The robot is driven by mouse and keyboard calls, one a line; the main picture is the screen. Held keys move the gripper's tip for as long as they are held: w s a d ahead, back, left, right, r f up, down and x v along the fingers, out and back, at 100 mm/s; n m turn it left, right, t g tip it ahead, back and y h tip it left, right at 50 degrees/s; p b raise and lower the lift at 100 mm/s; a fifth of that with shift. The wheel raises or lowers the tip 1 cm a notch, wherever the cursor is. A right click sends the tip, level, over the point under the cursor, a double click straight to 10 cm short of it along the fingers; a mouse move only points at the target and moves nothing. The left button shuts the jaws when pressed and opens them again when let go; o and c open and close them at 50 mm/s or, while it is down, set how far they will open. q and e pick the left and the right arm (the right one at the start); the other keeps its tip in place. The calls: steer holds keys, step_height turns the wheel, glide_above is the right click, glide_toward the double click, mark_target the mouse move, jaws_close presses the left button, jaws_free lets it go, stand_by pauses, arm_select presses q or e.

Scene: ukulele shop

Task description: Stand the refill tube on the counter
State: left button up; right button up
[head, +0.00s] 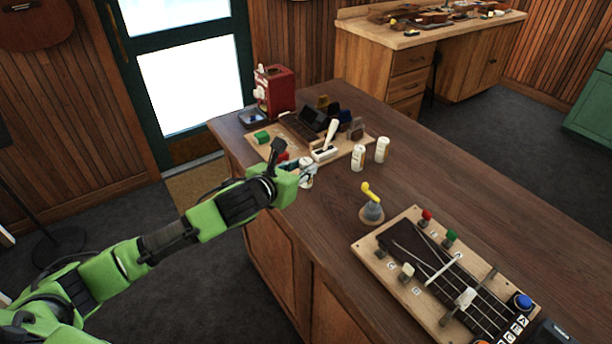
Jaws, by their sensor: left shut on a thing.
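My left gripper (299,167) reaches in over the left edge of the wooden counter (330,215) and is shut on a small white tube (307,176), which I take to be the refill tube. The gripper and wrist hide part of it. The tube looks roughly upright; I cannot tell whether its base touches the counter. Two similar white tubes with print, one nearer (358,158) and one farther right (382,150), stand upright on the counter to the right of the gripper. My right gripper is not in view.
Behind the gripper is a wooden tray (258,146) with a green block, dark boxes and a white-handled lever. A red machine (274,90) stands at the far end. A yellow-topped grey object (371,205) and a fretted board with knobs (440,270) are nearer. Counter left of these is clear.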

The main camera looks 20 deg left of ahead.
arm_select(q)
steer(key=shift+w+d+f, duration=0.25)
steer(key=shift+w+f, duration=0.5)
steer(key=shift+f, duration=0.2)
step_height(320, 180, down, 2)
steer(key=shift+f+p, duration=0.1)
steer(key=shift+p, duration=0.5)
steer(key=shift+f, duration=0.5)
steer(key=shift+f, duration=0.1)
steer(key=o, duration=1.1)
